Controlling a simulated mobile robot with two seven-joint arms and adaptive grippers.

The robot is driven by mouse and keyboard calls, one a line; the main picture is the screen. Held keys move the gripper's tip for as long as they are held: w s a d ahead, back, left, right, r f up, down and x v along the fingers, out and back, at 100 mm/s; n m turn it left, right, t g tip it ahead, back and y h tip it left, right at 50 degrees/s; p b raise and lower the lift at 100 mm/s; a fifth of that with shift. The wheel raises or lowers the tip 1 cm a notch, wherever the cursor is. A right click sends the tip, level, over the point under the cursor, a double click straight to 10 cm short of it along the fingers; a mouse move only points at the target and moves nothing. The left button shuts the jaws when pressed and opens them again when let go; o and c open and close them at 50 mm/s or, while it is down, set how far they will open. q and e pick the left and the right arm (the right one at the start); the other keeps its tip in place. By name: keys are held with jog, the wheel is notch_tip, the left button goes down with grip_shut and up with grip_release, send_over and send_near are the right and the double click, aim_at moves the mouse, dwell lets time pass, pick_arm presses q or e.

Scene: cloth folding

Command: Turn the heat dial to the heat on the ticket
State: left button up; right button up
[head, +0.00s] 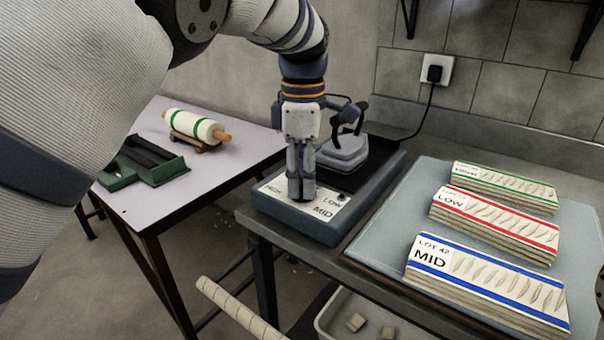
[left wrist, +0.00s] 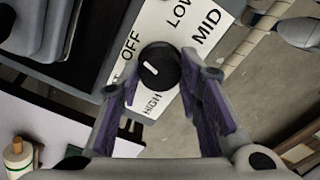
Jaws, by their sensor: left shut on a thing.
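The heat dial (left wrist: 160,68) is a round black knob with a white mark on a white label plate (head: 340,192). In the left wrist view its mark sits on the left side, roughly toward OFF; LOW and MID are at the top right, HIGH below. My left gripper (head: 301,196) points down over the plate, its fingers (left wrist: 163,90) shut on the dial; it hides the dial in the head view. The nearest cloth stack (head: 490,285) has a blue-edged ticket (head: 432,254) reading LOT 42 MID.
The press (head: 345,150) stands behind the plate. A roller (head: 195,128) and green tray (head: 145,160) are on the left table.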

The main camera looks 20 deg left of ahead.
pick_arm(q)
jog(key=m, duration=0.4)
jog(key=shift+m, duration=0.4)
jog(key=m, duration=0.5)
jog(key=shift+p, duration=0.35)
jog(key=m, duration=0.5)
jog(key=shift+m, duration=0.4)
jog(key=m, duration=0.4)
jog(key=shift+f+m, duration=0.1)
jog(key=shift+m, duration=0.2)
jog(key=m, duration=0.4)
jog(key=shift+m, duration=0.3)
jog(key=m, duration=0.9)
jog(key=shift+m, duration=0.4)
jog(key=shift+m+b, duration=0.3)
jog(key=shift+m, duration=1.9)
